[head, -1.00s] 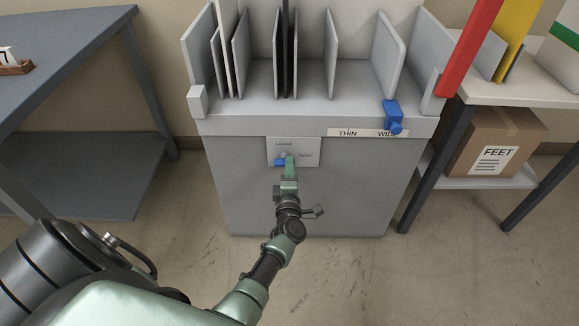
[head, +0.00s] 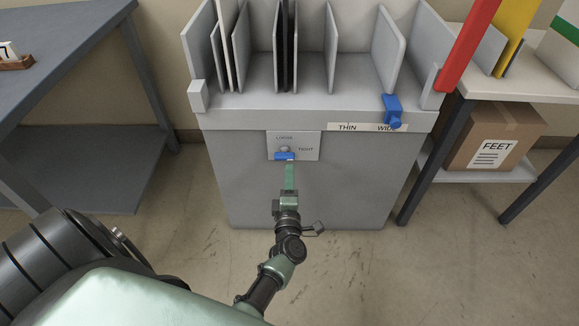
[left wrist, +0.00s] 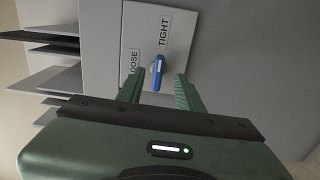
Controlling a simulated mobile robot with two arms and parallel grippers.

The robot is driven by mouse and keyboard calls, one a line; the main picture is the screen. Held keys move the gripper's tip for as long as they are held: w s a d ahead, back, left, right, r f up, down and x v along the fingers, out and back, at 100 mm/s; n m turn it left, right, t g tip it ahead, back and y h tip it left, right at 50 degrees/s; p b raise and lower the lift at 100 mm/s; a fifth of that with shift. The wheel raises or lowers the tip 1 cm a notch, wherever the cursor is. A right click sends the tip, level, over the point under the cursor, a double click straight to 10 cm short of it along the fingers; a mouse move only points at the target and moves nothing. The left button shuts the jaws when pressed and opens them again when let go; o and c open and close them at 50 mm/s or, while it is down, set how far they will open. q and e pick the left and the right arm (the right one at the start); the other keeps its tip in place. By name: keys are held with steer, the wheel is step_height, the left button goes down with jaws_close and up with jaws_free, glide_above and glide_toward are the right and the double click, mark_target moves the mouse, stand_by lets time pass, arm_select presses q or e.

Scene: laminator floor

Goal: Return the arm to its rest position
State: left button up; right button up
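My left gripper (head: 289,168) is in front of the grey machine (head: 300,190), just below a small panel (head: 308,146) marked LOOSE and TIGHT. A blue knob (head: 284,156) sits on that panel. In the left wrist view, my gripper's two green fingers (left wrist: 158,86) stand apart, with the blue knob (left wrist: 157,72) showing in the gap beyond them. Nothing is held between the fingers. In the head view the fingers overlap in line and their gap is hidden. My left arm comes in from the lower left. My right gripper is not in view.
A grey table (head: 60,50) stands at the left. A blue slider (head: 392,110) sits above the THIN/WIDE label. The floor in front is clear.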

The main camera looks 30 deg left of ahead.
arm_select(q)
steer(key=shift+s+d, duration=0.25)
steer(key=shift+s, duration=0.1)
stand_by(0.3)
